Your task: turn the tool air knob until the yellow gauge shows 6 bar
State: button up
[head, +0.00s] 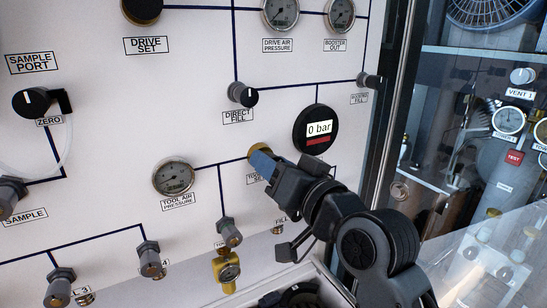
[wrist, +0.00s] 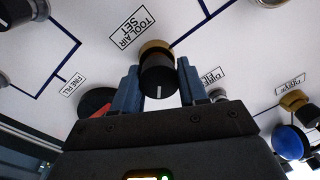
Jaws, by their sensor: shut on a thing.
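The tool air knob (wrist: 158,82) is black with a gold base and a white mark, which points to the bottom of the wrist view. It sits beside the TOOL AIR SET label. My gripper (wrist: 158,90) is shut on it, with a blue finger on each side. In the head view my gripper (head: 262,163) covers most of the knob.
A round black display (head: 319,128) reading 0 bar is just above my gripper. The DIRECT FILL knob (head: 243,95) is above left, and a grey fitting (head: 229,232) is below. The panel's right edge and a clear-walled cabinet stand right of my arm.

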jog(key=m, duration=0.2)
jog(key=m+p, duration=0.1)
jog(key=m, duration=0.1)
jog(key=m+p, duration=0.1)
jog(key=m, duration=0.1)
jog(key=shift+w+d+r+t, duration=0.15)
jog(key=shift+d+t, duration=0.1)
jog(key=shift+t, duration=0.05)
jog(key=m, duration=0.6)
jog(key=shift+f+t+h, duration=0.2)
jog(key=shift+t+h, duration=0.1)
jog(key=shift+d+m, duration=0.1)
jog(key=shift+m, duration=0.2)
jog(key=shift+f, duration=0.1)
jog(key=o, duration=0.8)
jog(key=shift+o, duration=1)
jog(key=b+v, duration=0.1)
jog(key=v, duration=0.6)
jog(key=shift+s, duration=0.3)
